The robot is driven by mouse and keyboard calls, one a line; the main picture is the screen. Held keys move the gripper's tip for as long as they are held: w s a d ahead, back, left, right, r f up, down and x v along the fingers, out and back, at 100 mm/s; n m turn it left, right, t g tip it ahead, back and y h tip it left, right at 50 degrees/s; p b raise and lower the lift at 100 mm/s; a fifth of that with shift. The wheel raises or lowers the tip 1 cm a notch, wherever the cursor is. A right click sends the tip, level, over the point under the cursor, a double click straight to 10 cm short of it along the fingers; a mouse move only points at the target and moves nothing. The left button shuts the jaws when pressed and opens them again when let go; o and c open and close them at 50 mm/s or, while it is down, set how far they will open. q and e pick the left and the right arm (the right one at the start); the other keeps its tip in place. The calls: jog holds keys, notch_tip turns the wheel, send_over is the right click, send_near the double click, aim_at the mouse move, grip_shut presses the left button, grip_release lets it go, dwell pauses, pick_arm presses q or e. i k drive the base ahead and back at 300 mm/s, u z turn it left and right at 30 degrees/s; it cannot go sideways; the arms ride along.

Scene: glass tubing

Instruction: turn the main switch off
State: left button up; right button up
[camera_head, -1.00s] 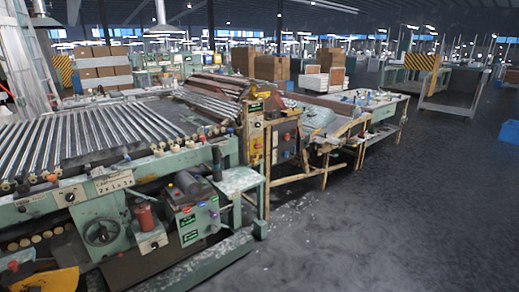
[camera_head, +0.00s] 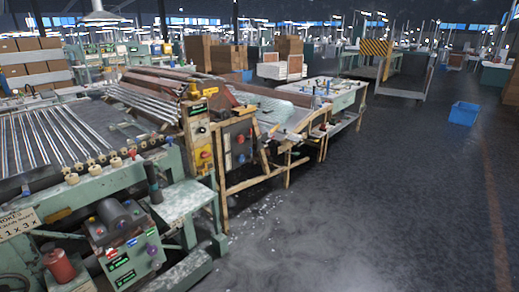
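A tall control post (camera_head: 197,125) stands at the right end of the glass tubing machine. It bears a red rotary knob on a yellow plate (camera_head: 205,154), which looks like a main switch. Its exact position is too small to read. Just right of it is a dark panel (camera_head: 237,145) with small red and blue knobs. A lower green control box (camera_head: 128,250) with coloured buttons and labels is at the front left. Neither of my grippers is in view.
The green roller machine (camera_head: 60,200) with glass tubes fills the left. A small green table (camera_head: 187,197) stands before the post. A wooden-legged bench (camera_head: 335,95) extends behind. The dark floor (camera_head: 380,200) at right is open, with a blue crate (camera_head: 463,113) farther back.

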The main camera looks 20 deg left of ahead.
aim_at(203, 155)
jog(key=z, duration=0.05)
jog(key=i, duration=1.75)
jog(key=u, duration=0.45)
